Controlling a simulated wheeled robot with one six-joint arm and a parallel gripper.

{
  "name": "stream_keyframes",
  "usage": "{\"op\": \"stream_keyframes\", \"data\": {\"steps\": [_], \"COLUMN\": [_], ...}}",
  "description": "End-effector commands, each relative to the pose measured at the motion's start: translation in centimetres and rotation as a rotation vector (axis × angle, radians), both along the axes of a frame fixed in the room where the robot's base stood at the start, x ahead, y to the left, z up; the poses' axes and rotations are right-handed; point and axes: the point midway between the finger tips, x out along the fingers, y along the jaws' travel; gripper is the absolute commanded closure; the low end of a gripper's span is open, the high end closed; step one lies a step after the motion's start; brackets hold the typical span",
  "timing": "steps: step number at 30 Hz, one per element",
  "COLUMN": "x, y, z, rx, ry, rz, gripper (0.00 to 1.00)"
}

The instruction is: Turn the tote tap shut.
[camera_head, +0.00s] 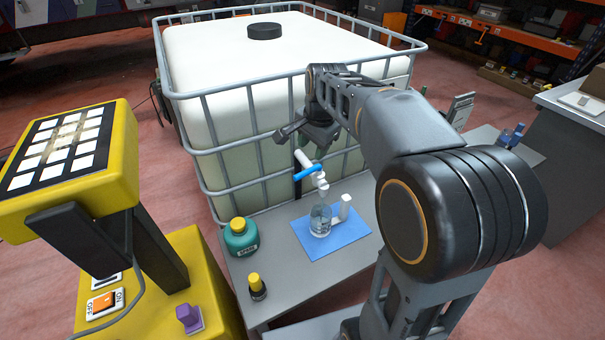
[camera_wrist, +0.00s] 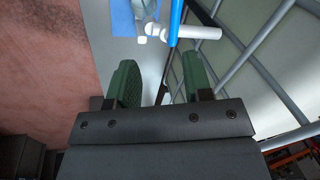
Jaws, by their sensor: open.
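The tote (camera_head: 240,95) is a large white tank in a grey cage. Its white tap (camera_head: 318,180) sticks out low at the front, with a blue handle (camera_head: 307,172) lying across the pipe. In the wrist view the tap (camera_wrist: 200,32) and the blue handle (camera_wrist: 175,22) show at the top, beyond the fingertips. My gripper (camera_head: 308,135) is above the tap, close to the cage. In the wrist view my gripper (camera_wrist: 159,75) has its green pads wide apart with nothing between them. A clear bottle (camera_head: 320,221) stands under the spout; whether liquid runs is unclear.
The bottle stands on a blue mat (camera_head: 350,234) on a grey bench, beside a white piece (camera_head: 345,207). A green jar (camera_head: 241,238) and a black bottle with a yellow cap (camera_head: 257,287) stand left. A yellow machine (camera_head: 70,170) is far left. Cage bars (camera_wrist: 265,65) are close by.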

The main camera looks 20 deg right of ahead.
Motion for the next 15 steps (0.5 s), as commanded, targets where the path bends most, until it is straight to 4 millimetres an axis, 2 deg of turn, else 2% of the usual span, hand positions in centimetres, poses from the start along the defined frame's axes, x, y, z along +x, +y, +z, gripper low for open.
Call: {"op": "stream_keyframes", "data": {"steps": [1, 3, 6, 11, 15], "x": [1.2, 2.4, 3.4, 4.1, 4.5], "y": [0.1, 0.0, -0.1, -0.2, 0.0], "z": [-0.4, -0.6, -1.0, -2.9, -5.6], "rx": [0.016, 0.035, 0.051, 0.057, 0.057], "ry": [0.012, 0.026, 0.035, 0.042, 0.043], "rz": [-0.053, -0.119, -0.180, -0.210, -0.210], "gripper": [0.54, 0.54, 0.54, 0.54, 0.54]}}
